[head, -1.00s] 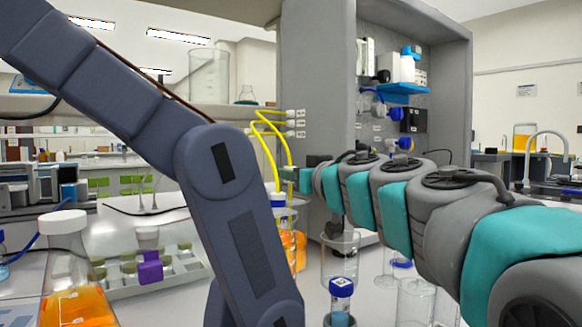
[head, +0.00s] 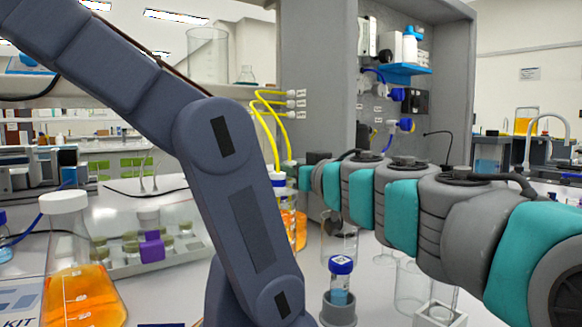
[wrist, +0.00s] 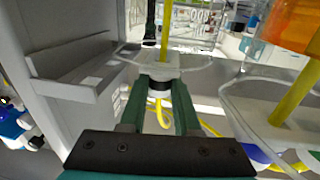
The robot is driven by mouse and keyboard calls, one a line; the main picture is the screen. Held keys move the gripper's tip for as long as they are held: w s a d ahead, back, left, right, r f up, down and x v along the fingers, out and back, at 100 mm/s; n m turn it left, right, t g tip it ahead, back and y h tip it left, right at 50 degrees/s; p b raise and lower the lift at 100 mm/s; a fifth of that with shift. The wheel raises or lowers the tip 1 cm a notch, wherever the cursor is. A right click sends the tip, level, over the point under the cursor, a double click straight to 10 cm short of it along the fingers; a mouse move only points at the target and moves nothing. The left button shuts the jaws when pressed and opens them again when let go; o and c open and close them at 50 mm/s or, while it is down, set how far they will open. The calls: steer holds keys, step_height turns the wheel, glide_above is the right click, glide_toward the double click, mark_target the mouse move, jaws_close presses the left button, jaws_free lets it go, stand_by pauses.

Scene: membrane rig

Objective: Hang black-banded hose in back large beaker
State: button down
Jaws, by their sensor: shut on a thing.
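My gripper (wrist: 158,105) has its green fingers shut on a white fitting (wrist: 160,68) of a yellow hose (wrist: 165,35). A black band (wrist: 158,84) shows just below the fitting, between the fingers. A round glass rim (wrist: 205,62) lies around or behind the fitting; I cannot tell if the hose end is inside it. A second glass vessel (wrist: 228,92) with another yellow hose (wrist: 295,95) stands to the right. In the head view the gripper (head: 300,176) is beside the yellow hoses (head: 266,125), above a beaker with orange liquid (head: 300,228). Its fingertips are too small to make out there.
A grey cabinet wall (head: 318,80) with white hose ports stands behind the gripper. A clear beaker (head: 340,240) and a blue-capped vial (head: 341,280) stand below my arm. An orange bottle (head: 75,280) and a tube rack (head: 125,258) are at the left.

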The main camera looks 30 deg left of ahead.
steer(key=shift+f, duration=0.3)
stand_by(0.5)
steer(key=c, duration=0.6)
jaws_free()
steer(key=shift+o, duration=0.2)
steer(key=shift+f, duration=0.1)
